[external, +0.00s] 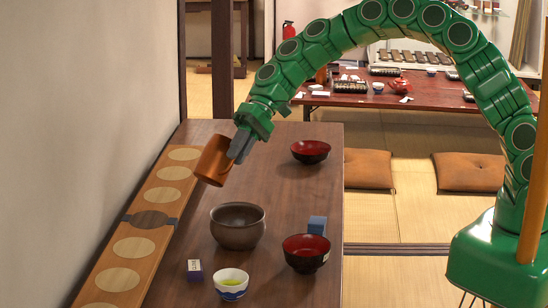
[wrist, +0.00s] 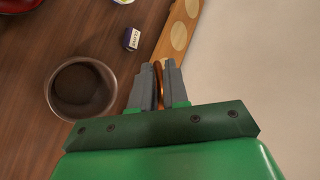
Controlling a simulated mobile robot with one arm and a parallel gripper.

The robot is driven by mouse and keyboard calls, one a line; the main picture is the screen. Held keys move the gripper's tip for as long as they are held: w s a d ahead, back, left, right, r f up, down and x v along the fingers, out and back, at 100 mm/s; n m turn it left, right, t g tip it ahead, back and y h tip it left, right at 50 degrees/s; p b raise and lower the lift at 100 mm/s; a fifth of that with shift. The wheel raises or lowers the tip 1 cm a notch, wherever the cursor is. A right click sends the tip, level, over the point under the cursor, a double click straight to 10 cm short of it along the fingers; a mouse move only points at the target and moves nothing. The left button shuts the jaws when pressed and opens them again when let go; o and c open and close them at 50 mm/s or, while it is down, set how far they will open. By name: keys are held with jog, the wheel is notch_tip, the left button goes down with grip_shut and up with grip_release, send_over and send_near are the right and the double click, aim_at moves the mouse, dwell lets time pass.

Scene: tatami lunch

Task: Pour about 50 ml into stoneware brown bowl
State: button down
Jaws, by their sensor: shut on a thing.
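The stoneware brown bowl (external: 238,226) stands upright on the dark table, and no liquid can be made out in it. It also shows in the wrist view (wrist: 81,89), left of my gripper. My gripper (external: 240,146) is shut on a copper-brown cup (external: 211,160). The cup is tilted and held above the table, behind and left of the bowl and apart from it. In the wrist view the fingers (wrist: 157,88) hide most of the cup (wrist: 158,80). Its contents are hidden.
A red-black bowl (external: 306,253), a blue block (external: 317,225) and a cup of green tea (external: 231,284) stand near the brown bowl. A small labelled block (external: 195,269) is at front left. Another red bowl (external: 310,151) is farther back. A wooden board (external: 134,247) runs along the wall.

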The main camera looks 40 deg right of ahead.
aim_at(233, 161)
jog(key=shift+s+a+f+h+p, duration=0.2)
jog(key=shift+a+f+h+p, duration=0.05)
jog(key=shift+a+f+h, duration=0.35)
jog(key=shift+s+a+f+h+p, duration=0.2)
jog(key=shift+a+f+h, duration=0.25)
jog(key=shift+f+h, duration=0.25)
jog(key=s+a+f+t+h+p, duration=0.1)
jog(key=s+a+f+h, duration=0.1)
jog(key=f, duration=0.4)
jog(key=s+a+f+t+h+p, duration=0.1)
jog(key=s+a+f+h+p, duration=0.1)
jog(key=f+h, duration=0.4)
jog(key=shift+s+a, duration=0.55)
jog(key=shift+s, duration=0.35)
jog(key=shift+f+h, duration=0.1)
jog(key=shift+h, duration=0.2)
